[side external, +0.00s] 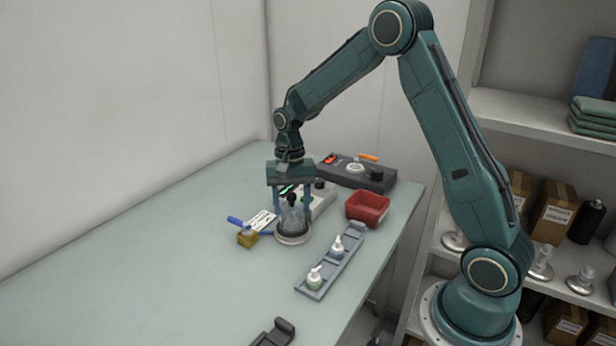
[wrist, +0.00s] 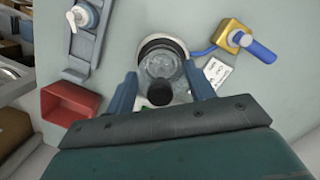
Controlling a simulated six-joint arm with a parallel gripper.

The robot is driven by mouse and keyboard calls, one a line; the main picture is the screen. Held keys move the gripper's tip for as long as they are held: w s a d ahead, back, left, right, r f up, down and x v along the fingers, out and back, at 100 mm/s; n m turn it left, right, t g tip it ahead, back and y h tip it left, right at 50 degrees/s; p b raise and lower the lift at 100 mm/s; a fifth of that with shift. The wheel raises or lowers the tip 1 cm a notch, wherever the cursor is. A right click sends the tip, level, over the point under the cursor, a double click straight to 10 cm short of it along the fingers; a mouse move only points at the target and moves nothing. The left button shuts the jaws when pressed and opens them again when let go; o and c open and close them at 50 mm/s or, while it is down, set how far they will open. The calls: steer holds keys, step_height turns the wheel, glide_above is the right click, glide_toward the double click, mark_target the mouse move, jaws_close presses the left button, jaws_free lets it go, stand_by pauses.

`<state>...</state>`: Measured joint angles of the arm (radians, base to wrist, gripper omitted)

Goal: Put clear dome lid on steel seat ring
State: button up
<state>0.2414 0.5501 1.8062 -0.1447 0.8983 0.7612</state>
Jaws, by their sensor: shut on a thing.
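The clear dome lid (side external: 293,219) has a black knob on top and is upright between the fingers of my gripper (side external: 292,209). My gripper is shut on it. The steel seat ring (side external: 293,239) is on the table directly below the lid. In the wrist view the dome lid (wrist: 162,66) shows between the blue fingers of my gripper (wrist: 161,70), with the rim of the seat ring (wrist: 162,39) around its far side. I cannot tell whether the lid touches the ring.
A yellow block (side external: 247,238) with a blue-handled tool and a white label card lie left of the ring. A grey rack (side external: 322,281) with pump bottles and a red bin (side external: 367,207) stand right. Control boxes (side external: 355,175) are behind. The table's left front is clear.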

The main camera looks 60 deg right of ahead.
steer(key=o, duration=1.1)
steer(key=shift+c, duration=0.2)
steer(key=shift+r, duration=3.45)
